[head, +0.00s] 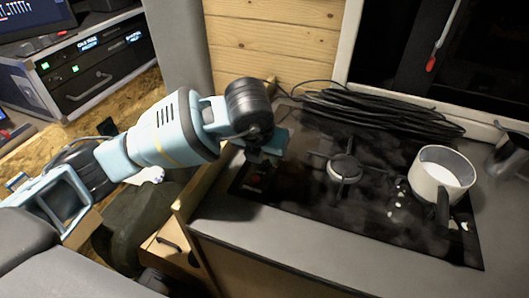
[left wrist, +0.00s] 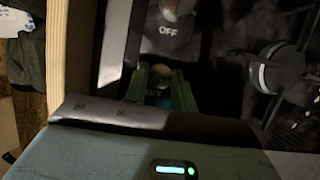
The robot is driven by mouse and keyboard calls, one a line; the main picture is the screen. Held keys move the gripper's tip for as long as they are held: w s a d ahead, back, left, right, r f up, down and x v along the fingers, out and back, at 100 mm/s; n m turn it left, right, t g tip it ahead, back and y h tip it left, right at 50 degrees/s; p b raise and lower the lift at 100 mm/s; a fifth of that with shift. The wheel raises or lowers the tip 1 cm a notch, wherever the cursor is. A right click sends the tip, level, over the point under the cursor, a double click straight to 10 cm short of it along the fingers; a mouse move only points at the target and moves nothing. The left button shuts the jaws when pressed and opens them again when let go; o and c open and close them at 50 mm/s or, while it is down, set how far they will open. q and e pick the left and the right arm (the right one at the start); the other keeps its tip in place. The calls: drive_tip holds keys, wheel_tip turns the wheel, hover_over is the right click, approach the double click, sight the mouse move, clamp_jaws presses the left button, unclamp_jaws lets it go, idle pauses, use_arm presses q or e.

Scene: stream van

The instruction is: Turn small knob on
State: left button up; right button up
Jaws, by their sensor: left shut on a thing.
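The black cooktop (head: 300,197) lies on the grey counter. My left gripper (head: 262,160) reaches down over its left end and hides the knobs there in the head view. In the left wrist view, the green fingers (left wrist: 162,88) are shut on a small round pale knob (left wrist: 161,72), one finger on each side of it. A label beneath this knob is partly hidden, and I cannot read it surely. A second knob (left wrist: 178,8) sits further up, cut by the frame's top, with the word OFF under it. My right gripper is in neither view.
A burner (head: 344,167) stands to the right of my left gripper, and a white pot (head: 440,170) sits at the cooktop's right. Coiled black cable (head: 375,110) lies behind. A wooden panel edge (head: 198,190) stands close at the left.

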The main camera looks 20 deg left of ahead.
sight(261, 173)
use_arm(q)
drive_tip(key=o, duration=0.8)
drive_tip(key=shift+o, duration=0.9)
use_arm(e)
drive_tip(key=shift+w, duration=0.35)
use_arm(q)
drive_tip(key=v, duration=0.6)
drive_tip(key=shift+s+r, duration=0.15)
drive_tip(key=shift+r, duration=0.1)
drive_tip(key=shift+s+r, duration=0.25)
drive_tip(key=shift+r, duration=0.35)
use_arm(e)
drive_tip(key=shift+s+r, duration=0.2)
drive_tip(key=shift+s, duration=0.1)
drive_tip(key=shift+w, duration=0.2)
